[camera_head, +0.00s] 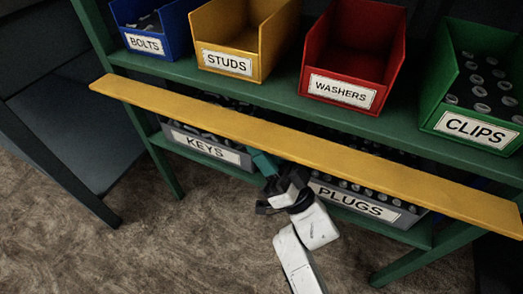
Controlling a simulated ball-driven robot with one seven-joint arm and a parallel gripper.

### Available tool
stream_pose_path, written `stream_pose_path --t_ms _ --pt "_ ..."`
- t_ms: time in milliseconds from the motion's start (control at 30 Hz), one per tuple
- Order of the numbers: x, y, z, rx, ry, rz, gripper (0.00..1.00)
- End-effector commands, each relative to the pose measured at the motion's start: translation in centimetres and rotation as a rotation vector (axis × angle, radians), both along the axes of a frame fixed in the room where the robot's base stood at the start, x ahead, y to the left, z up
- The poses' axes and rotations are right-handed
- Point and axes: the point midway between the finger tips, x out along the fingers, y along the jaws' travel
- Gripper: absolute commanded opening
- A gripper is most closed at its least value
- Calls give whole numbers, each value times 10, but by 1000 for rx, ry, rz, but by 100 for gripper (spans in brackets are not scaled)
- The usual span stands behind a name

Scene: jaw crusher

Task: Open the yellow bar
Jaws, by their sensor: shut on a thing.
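The yellow bar (400,174) is a long flat strip that runs across the front of the green shelf rack, from the upper left to the lower right. It passes in front of the gap between the upper shelf and the lower bins. My gripper (268,166) is at the bar's lower edge, a little left of its middle, with my white arm reaching up from below. A small teal part shows at the fingertips by the bar. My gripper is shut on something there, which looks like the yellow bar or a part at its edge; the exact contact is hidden.
The green upper shelf (270,100) holds a blue BOLTS bin (165,42), a yellow STUDS bin (240,75), a red WASHERS bin (370,60) and a green CLIPS bin (440,85). Below are grey KEYS (240,172) and PLUGS (400,219) bins. Carpet lies clear in front.

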Motion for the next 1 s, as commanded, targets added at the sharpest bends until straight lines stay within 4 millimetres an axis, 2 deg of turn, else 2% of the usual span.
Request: stream_pose_path --t_ms 333,367,533,833,1000 --pt "0 0 0 -1 -3 0 0" --pt "0 0 0 -1 -3 0 19" --pt "0 0 0 -1 -2 1 35" --pt "-1 -2 -1 0 -1 -1 36" --pt "-8 -15 -15 -1 3 -3 36"
